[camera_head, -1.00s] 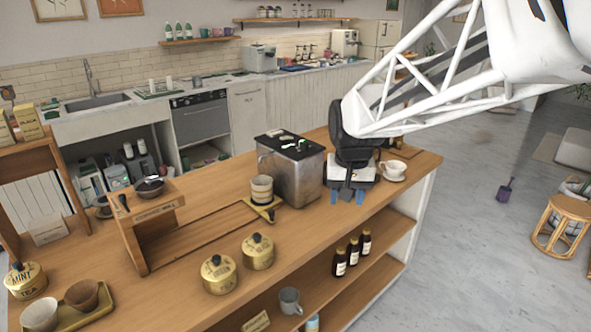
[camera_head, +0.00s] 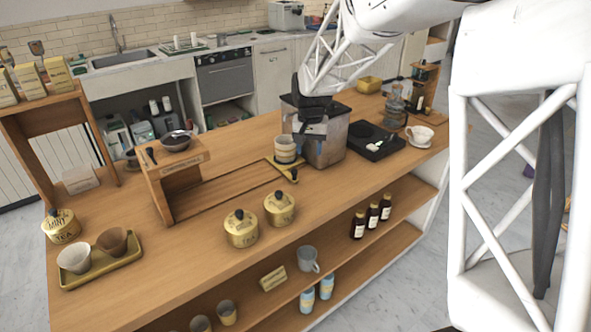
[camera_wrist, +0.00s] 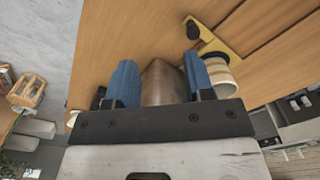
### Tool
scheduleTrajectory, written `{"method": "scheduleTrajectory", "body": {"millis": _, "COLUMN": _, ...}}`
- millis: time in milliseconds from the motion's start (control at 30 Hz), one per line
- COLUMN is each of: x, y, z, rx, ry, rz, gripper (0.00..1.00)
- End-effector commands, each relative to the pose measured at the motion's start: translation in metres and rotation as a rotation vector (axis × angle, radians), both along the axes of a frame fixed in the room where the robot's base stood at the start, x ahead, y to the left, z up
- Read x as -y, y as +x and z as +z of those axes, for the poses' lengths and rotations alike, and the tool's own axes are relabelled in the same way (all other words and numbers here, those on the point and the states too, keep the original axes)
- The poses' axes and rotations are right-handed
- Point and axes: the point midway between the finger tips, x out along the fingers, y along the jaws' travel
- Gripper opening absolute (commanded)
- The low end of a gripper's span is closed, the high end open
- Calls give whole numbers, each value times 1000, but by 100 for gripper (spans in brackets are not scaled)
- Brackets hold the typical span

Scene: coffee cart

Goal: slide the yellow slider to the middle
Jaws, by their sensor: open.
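The yellow slider (camera_head: 292,176) is a flat yellow plate with a dark knob, at the right end of the long recessed wooden track (camera_head: 215,190). Stacked pale cups (camera_head: 285,150) stand on it. In the wrist view the slider (camera_wrist: 213,44) lies beyond and right of my fingers, its dark knob at the corner, the cups below it. My gripper (camera_wrist: 160,75) is open with two blue fingers and nothing held. In the head view my gripper (camera_head: 308,125) is over or in front of the metal box, right of the slider and apart from it; its exact height is unclear.
The metal box (camera_head: 328,145) stands close right of the slider. A wooden stand (camera_head: 172,175) is at the track's left end. Two yellow canisters (camera_head: 241,230) stand in front of the track. A black scale (camera_head: 372,142) and white cup (camera_head: 420,135) are further right.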

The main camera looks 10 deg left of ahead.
Motion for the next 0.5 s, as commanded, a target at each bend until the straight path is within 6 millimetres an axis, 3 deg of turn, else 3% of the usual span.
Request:
{"method": "scheduleTrajectory", "body": {"millis": 200, "x": -34, "y": 27, "z": -30, "rx": -18, "ry": -5, "rz": 2, "gripper": 48}}
{"method": "scheduleTrajectory", "body": {"millis": 500, "x": -51, "y": 39, "z": -45, "rx": -24, "ry": -7, "rz": 1, "gripper": 48}}
